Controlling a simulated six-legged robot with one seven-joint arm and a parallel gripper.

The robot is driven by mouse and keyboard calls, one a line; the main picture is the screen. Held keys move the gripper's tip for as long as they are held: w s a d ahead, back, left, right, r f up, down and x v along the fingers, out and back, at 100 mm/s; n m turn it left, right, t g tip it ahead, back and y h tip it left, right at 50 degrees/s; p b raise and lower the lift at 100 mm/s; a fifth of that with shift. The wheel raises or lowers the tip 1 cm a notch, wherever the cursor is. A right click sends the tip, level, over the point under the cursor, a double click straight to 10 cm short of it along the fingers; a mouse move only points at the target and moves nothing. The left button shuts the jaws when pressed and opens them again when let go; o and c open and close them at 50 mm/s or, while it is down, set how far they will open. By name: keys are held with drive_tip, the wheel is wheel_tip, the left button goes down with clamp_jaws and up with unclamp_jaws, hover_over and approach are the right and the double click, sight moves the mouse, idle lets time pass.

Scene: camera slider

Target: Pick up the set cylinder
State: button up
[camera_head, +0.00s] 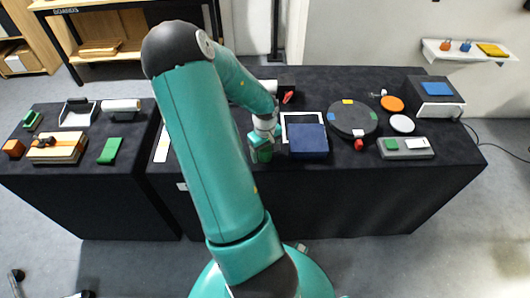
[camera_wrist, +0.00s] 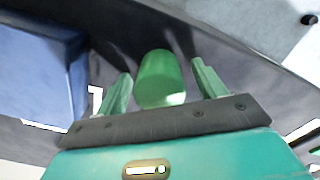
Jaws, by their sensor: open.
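A green cylinder (camera_wrist: 160,78) shows in the wrist view, between the two fingers of my gripper (camera_wrist: 162,70). The fingers are spread, with a visible gap on each side of the cylinder, so it is not gripped. In the head view my gripper (camera_head: 262,152) is at the near edge of the dark table, left of a blue box. The cylinder cannot be told apart from my green gripper in the head view.
The blue box (camera_head: 308,142) stands close to my gripper's right and also shows in the wrist view (camera_wrist: 38,70). Further right are a dark round turntable (camera_head: 352,119) and a grey tray (camera_head: 405,154) with blocks. A second dark table (camera_head: 85,205) stands left.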

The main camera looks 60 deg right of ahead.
drive_tip(key=c, duration=1.1)
drive_tip(key=shift+r, duration=0.1)
drive_tip(key=shift+r, duration=0.6)
drive_tip(key=w+a+r, duration=0.1)
drive_tip(key=a+r, duration=0.3)
drive_tip(key=w+a+r, duration=0.1)
drive_tip(key=a+r, duration=0.2)
drive_tip(key=a, duration=0.2)
drive_tip(key=w+a+r, duration=0.1)
drive_tip(key=a+r, duration=0.3)
drive_tip(key=shift+w+a+r, duration=0.2)
drive_tip(key=shift+a+r, duration=0.1)
drive_tip(key=shift+r, duration=0.05)
